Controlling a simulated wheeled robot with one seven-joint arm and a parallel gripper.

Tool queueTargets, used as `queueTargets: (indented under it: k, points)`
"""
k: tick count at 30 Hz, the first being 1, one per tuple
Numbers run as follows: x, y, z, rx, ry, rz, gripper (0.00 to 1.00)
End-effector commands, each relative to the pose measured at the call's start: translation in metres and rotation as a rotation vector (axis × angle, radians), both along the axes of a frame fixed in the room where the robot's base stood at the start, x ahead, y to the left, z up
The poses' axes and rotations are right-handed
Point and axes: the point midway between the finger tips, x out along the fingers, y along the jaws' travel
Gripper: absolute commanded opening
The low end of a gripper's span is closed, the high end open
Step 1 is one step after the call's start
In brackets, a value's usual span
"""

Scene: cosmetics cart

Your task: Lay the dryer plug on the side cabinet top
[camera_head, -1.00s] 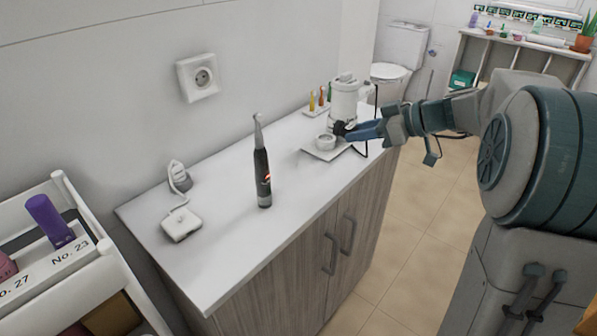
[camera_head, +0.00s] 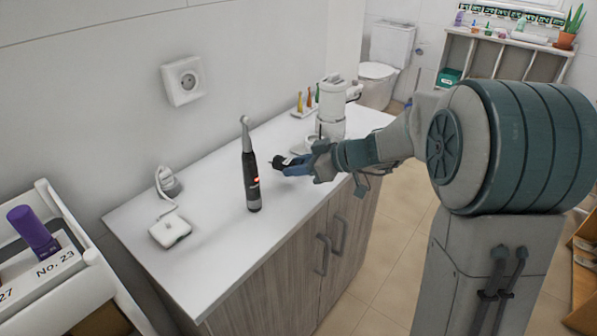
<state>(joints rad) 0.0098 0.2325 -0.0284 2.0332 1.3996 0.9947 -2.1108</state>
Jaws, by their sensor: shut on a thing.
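The side cabinet top (camera_head: 219,255) is a long white surface along the wall. My gripper (camera_head: 291,165) is shut on a small black piece, the dryer plug (camera_head: 278,162), and holds it over the cabinet top. The plug is just right of an upright toothbrush and seems raised above the surface. Its small size and my blue fingers hide part of it, and I cannot see a cord clearly.
The black and grey electric toothbrush (camera_head: 252,168) stands upright close to the plug. A white charger (camera_head: 170,230) lies on the left. A white canister (camera_head: 331,105) stands behind my gripper. A wall socket (camera_head: 183,80) is above. The top's front left area is clear.

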Motion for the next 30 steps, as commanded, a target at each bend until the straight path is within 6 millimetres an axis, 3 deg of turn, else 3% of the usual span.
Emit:
queueTargets:
  k: [5, 22, 23, 24, 25, 30]
  points:
    - [0.0, 0.0, -0.019, 0.0, 0.0, 0.001, 0.0]
    - [0.0, 0.0, -0.025, 0.001, -0.001, 0.0, 0.0]
    - [0.0, 0.0, -0.024, 0.001, -0.001, 0.0, 0.39]
    - [0.0, 0.0, -0.024, 0.001, -0.001, 0.0, 0.5]
    - [0.0, 0.0, -0.024, 0.001, -0.001, 0.0, 0.56]
    - [0.0, 0.0, -0.024, 0.001, -0.001, 0.0, 0.56]
